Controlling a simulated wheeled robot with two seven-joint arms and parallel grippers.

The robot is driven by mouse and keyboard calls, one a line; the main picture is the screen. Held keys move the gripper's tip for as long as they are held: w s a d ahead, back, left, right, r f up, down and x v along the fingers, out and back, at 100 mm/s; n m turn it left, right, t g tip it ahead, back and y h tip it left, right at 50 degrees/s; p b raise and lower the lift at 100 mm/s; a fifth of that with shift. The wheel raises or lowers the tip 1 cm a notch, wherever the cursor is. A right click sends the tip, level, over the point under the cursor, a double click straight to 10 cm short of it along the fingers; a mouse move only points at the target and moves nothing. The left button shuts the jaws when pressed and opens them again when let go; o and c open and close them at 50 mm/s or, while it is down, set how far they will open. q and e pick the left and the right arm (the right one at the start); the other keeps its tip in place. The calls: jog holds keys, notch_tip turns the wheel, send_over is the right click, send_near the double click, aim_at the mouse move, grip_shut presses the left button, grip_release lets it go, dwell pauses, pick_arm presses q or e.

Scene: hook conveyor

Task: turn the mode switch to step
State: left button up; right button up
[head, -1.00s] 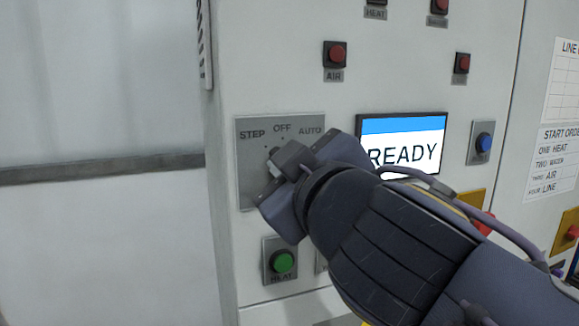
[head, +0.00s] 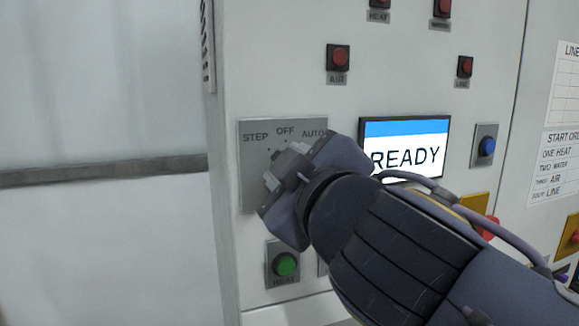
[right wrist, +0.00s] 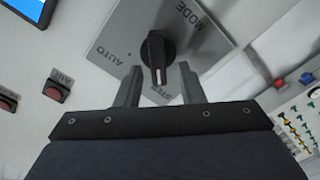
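The mode switch plate (head: 256,178) is on the white cabinet, with STEP at left, OFF in the middle and AUTO at right. My right gripper (head: 280,172) is in front of it and hides the knob in the head view. In the right wrist view, the black knob (right wrist: 155,52) shows with its white mark pointing down toward the STEP lettering. My right gripper's fingers (right wrist: 158,72) stand apart on either side of the knob's lower end, with a visible gap on each side. OFF is hidden there. My left gripper is not in view.
A READY screen (head: 408,146) is right of the plate. A green HEAT button (head: 285,264) sits just below the gripper. Red lamps (head: 338,57) are above, and a blue button (head: 487,146) is at right. Left of the cabinet is a plain wall with a grey rail (head: 100,170).

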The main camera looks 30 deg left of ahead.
jog(key=b+v, duration=0.2)
jog(key=v, duration=0.5)
jog(key=shift+s+d, duration=0.25)
jog(key=shift+d, duration=0.05)
jog(key=w+d+f+m+h, duration=0.4)
jog(key=w+d+f+m, duration=0.1)
jog(key=d+f, duration=0.6)
jog(key=w+d+f+m+h, duration=0.5)
jog(key=d+f, duration=0.3)
jog(key=d, duration=0.5)
jog(key=s+d+f+m+g+h, duration=0.2)
jog(key=s+d+f+m+g, duration=0.35)
jog(key=d+f, duration=0.7)
jog(key=s+f+m+y, duration=0.1)
jog(key=s+f+m, duration=0.4)
jog(key=s+f, duration=0.5)
jog(key=shift+f, duration=0.55)
